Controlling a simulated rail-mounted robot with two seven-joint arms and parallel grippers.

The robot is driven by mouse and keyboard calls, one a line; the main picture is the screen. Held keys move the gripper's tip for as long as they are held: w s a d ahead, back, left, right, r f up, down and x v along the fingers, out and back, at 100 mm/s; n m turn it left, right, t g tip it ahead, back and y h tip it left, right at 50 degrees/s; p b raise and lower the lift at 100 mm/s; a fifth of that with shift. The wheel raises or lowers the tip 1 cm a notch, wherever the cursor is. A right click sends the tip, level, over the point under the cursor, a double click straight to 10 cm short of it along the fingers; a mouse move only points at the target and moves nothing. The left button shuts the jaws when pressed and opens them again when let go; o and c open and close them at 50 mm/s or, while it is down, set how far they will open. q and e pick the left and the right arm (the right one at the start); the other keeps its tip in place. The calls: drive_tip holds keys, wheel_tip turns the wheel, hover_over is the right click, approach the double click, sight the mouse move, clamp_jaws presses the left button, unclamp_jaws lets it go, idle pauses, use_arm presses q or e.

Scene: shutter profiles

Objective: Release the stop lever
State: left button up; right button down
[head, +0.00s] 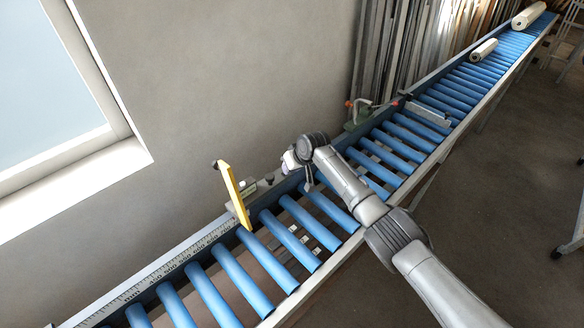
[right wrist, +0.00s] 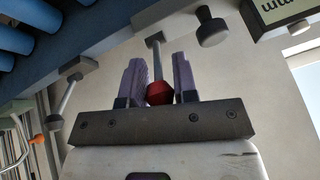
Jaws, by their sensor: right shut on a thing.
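The stop lever (right wrist: 159,90) has a thin metal rod ending in a red knob, seen in the right wrist view. The rod runs up from the knob to a grey block on the conveyor's side. My right gripper (right wrist: 160,80) is shut on the knob, with one purple finger on each side. In the head view my right gripper (head: 291,160) is at the wall-side rail, and the arm hides the knob there. A yellow stop plate (head: 233,195) stands upright beside it, over the rollers. My left gripper is in neither view.
A second rod with a grey end (right wrist: 66,95) and a dark knob (right wrist: 213,30) flank the lever. Rolls (head: 484,50) lie far back.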

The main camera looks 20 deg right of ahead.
drive_tip(key=c, duration=0.9)
unclamp_jaws()
drive_tip(key=shift+r, duration=0.1)
drive_tip(key=shift+s+d+r, duration=0.15)
drive_tip(key=shift+s+r, duration=0.1)
drive_tip(key=shift+r, duration=0.25)
drive_tip(key=b+v, duration=0.1)
drive_tip(key=v, duration=1.1)
drive_tip(key=shift+r, duration=0.2)
drive_tip(key=shift+s, duration=0.15)
